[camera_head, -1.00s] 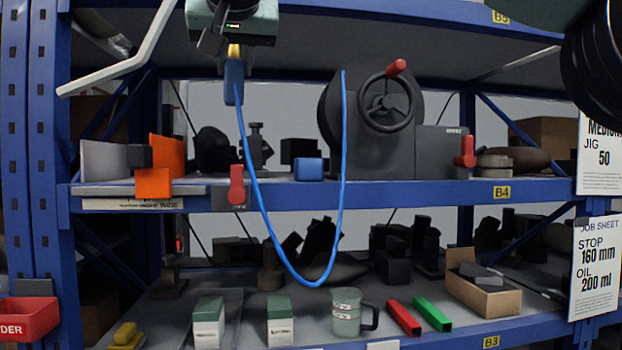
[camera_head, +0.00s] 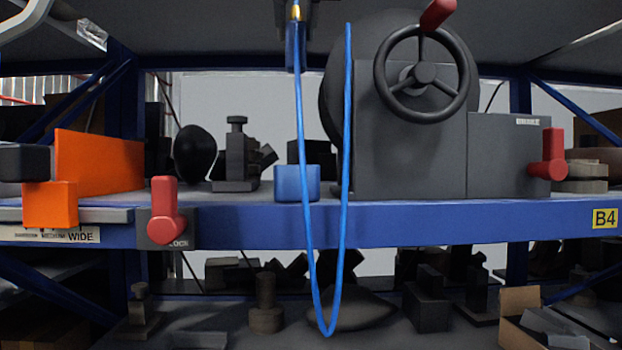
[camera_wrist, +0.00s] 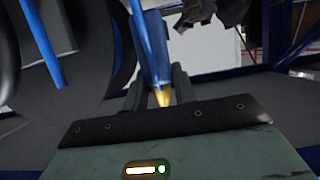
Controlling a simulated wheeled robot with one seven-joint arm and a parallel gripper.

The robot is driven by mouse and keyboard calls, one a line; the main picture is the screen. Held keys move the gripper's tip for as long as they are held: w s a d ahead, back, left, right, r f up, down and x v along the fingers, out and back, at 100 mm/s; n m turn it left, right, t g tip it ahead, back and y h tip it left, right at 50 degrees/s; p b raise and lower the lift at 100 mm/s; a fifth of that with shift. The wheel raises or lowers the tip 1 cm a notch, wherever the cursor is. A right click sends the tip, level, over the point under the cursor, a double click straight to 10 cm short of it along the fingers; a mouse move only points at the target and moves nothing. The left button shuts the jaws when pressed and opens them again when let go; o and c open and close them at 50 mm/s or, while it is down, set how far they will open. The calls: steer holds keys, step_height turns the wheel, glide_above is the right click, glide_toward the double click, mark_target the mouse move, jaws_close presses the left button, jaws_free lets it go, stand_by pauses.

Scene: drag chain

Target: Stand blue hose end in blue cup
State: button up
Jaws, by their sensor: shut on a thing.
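The blue hose (camera_head: 327,325) hangs in a narrow U in front of the shelf. My gripper (camera_head: 296,12), mostly cut off at the top, is shut on the hose end's gold fitting, with a thicker blue sleeve (camera_head: 296,45) below it. In the wrist view my gripper (camera_wrist: 158,92) holds this end, and the sleeve (camera_wrist: 153,45) extends away from the jaws. The hose's other strand rises on the right to a free-looking tip (camera_head: 347,30). The blue cup (camera_head: 290,184) stands on shelf B4, below the held end in the picture. The hose partly covers it; its inside is hidden.
A dark machine with a handwheel (camera_head: 425,75) stands right of the cup. A red lever (camera_head: 165,210) juts from the shelf's front edge (camera_head: 400,229) at left. Orange blocks (camera_head: 100,160) and a dark fixture (camera_head: 236,160) stand left. Shelf around the cup is fairly clear.

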steer(key=shift+w+d+f, duration=0.1)
steer(key=shift+w+f, duration=0.1)
steer(key=shift+f, duration=0.1)
steer(key=shift+f+p, duration=0.3)
steer(key=shift+f, duration=8.4)
steer(key=o, duration=1)
